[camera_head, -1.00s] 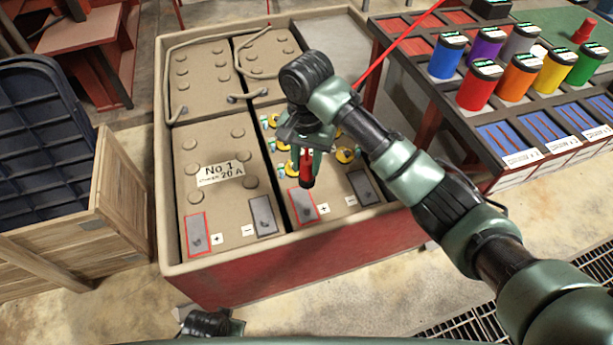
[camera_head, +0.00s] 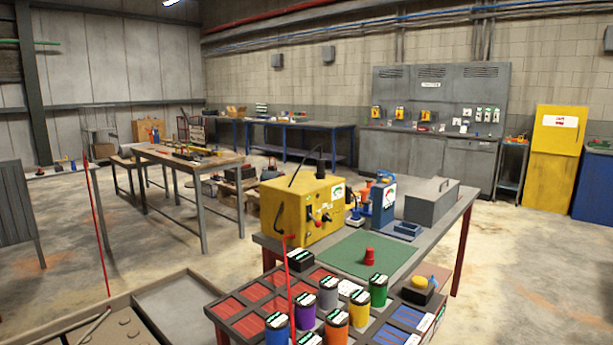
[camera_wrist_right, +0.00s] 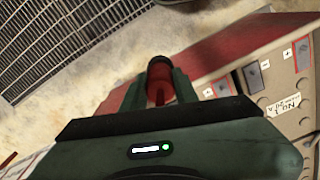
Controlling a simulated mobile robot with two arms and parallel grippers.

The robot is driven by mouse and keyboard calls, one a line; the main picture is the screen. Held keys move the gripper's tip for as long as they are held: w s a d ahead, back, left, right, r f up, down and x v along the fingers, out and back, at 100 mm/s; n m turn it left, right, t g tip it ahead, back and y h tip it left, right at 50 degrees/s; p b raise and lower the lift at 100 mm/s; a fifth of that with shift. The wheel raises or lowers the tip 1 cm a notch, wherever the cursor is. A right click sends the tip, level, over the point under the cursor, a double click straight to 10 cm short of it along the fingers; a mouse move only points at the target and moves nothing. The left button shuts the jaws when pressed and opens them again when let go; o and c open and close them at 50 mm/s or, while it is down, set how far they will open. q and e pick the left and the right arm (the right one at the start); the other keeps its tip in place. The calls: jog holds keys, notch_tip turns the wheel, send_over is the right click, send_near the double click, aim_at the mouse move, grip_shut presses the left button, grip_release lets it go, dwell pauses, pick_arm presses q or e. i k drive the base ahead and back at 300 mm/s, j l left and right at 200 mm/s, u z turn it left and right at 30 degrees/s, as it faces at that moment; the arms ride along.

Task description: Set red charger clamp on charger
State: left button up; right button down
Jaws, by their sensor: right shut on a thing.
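In the head view, the yellow charger (camera_head: 305,208) stands on the workbench, with dark knobs and a dial on its front. A thin red cable (camera_head: 289,280) runs down in front of it. My grippers are out of the head view. In the right wrist view my right gripper (camera_wrist_right: 160,82) is shut on the red clamp (camera_wrist_right: 160,77), which sits between the fingers with its round end visible. Its lower part is hidden by the gripper body.
Colored cans (camera_head: 330,295) stand in front of the bench. A red cone-like piece (camera_head: 369,256) stands on a green mat (camera_head: 365,248). A grey toolbox (camera_head: 432,200) is right of the charger.

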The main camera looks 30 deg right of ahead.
aim_at(293, 186)
jog(key=z, duration=1.6)
jog(key=i+l+z, duration=0.2)
jog(key=z, duration=0.2)
jog(key=i+l+z, duration=0.2)
jog(key=z, duration=0.25)
jog(key=i+l+z, duration=0.1)
jog(key=i+z, duration=0.15)
jog(key=z, duration=0.15)
jog(key=i+u, duration=0.5)
jog(key=i, duration=1.45)
jog(key=i+u, duration=0.2)
jog(key=i, duration=0.25)
jog(key=i+u, duration=0.25)
jog(key=i, duration=0.15)
jog(key=i+l+u, duration=0.2)
jog(key=i, duration=0.25)
jog(key=i+l+u, duration=0.2)
jog(key=i, duration=0.2)
jog(key=i+u, duration=0.1)
jog(key=u, duration=2)
